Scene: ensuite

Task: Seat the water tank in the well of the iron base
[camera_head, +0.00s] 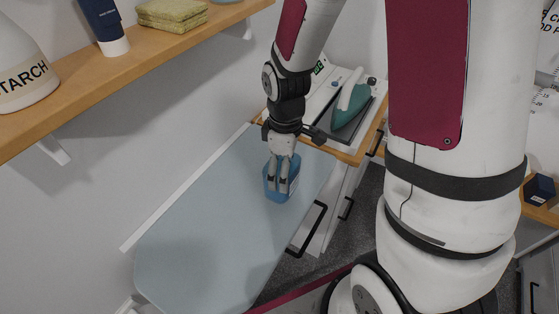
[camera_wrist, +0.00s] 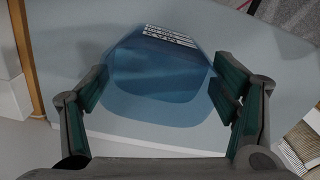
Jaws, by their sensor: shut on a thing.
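The blue translucent water tank (camera_head: 278,187) is between the fingers of my gripper (camera_head: 284,186), over the pale ironing board. In the wrist view the tank (camera_wrist: 160,80) fills the middle, with a white label on its far side. The dark fingers of my gripper (camera_wrist: 160,100) are on both its sides, shut on it. I cannot tell whether its bottom touches the board. The iron base (camera_head: 325,99) stands beyond the board on a wooden top, with a green and white iron (camera_head: 350,106) on it. My gripper and arm partly cover the base, and I cannot make out the well.
The ironing board (camera_head: 205,235) is clear in front of the tank. A wooden shelf (camera_head: 130,60) on the left wall holds a starch bottle (camera_head: 25,70), a blue tube (camera_head: 104,25) and sponges (camera_head: 172,12). Drawers with black handles (camera_head: 307,230) stand right of the board.

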